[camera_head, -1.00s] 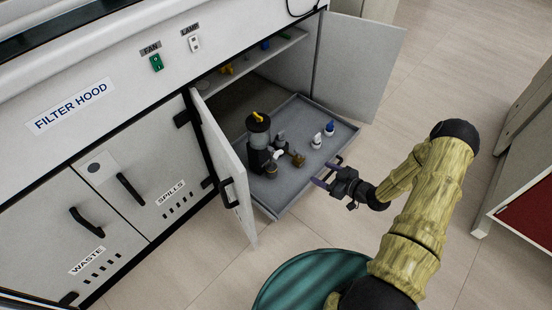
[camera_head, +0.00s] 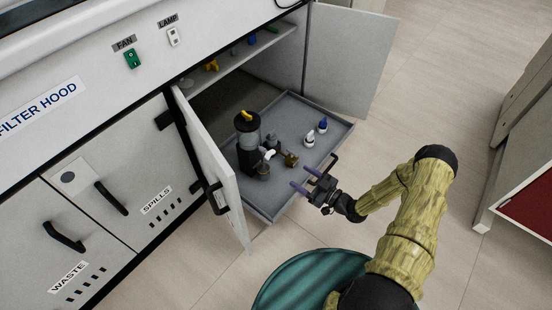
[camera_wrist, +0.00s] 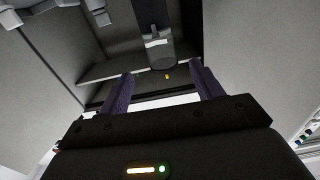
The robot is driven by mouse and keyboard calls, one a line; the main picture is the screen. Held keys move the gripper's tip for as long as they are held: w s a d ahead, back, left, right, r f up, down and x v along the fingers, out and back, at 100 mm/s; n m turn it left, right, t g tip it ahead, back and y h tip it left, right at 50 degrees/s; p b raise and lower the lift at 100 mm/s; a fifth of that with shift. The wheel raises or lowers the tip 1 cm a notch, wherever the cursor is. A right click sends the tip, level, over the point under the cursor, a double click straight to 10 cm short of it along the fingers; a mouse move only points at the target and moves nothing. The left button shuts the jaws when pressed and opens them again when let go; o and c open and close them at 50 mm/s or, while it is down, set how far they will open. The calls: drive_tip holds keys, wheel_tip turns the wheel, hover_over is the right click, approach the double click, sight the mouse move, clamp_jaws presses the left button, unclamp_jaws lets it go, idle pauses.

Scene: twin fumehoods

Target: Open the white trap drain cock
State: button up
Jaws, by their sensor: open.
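The trap (camera_head: 249,160) is a dark upright cylinder with a clear grey upper part and a yellow top, standing in the pulled-out tray. The white drain cock (camera_head: 269,154) is a small white piece at its right side, near the lower body. My gripper (camera_head: 302,178) is open and empty, to the right of and nearer than the trap, with its purple fingers pointing toward it and apart from it. In the wrist view my gripper (camera_wrist: 161,70) shows both fingers spread. A white fitting (camera_wrist: 155,41) on a dark body shows beyond them, probably the cock; I cannot be sure.
The grey tray (camera_head: 262,208) has a raised rim and a dark handle near my gripper.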

sight(272, 156)
drive_tip(key=b+x, duration=0.1)
drive_tip(key=x, duration=0.3)
drive_tip(key=b+x, duration=0.2)
drive_tip(key=x, duration=0.3)
drive_tip(key=b+x, duration=0.1)
drive_tip(key=x, duration=0.4)
drive_tip(key=shift+w+d+b, duration=0.3)
drive_tip(key=shift+b, duration=0.05)
